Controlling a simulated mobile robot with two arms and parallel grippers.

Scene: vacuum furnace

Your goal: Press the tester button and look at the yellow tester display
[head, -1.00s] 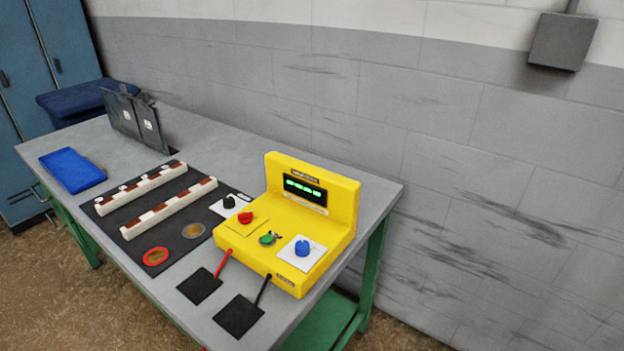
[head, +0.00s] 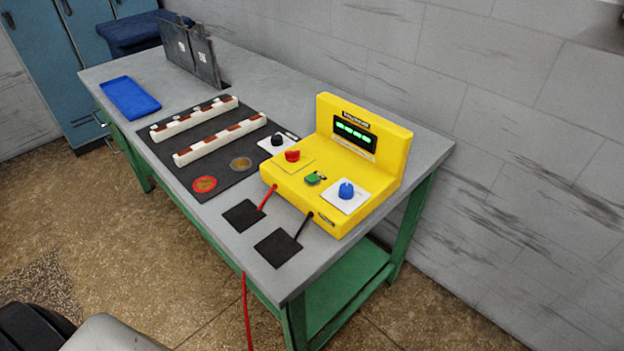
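The yellow tester (head: 382,150) stands on the right end of the grey workbench (head: 232,75). Its upright back part carries a dark display (head: 354,133) with lit green characters, too small to read. On its sloped front are a red knob (head: 292,155), a green button (head: 313,179) and a blue knob (head: 346,190) on a white plate. A red lead and a black lead run from its front to two black square pads (head: 243,215). Neither gripper is in view. Parts at the bottom left corner seem to be my own body.
A black mat (head: 222,160) left of the tester holds two white-and-brown strips (head: 220,138) and round discs. A blue tray (head: 130,97) and dark upright plates (head: 192,50) stand farther back. A wall is behind the bench; floor in front is open.

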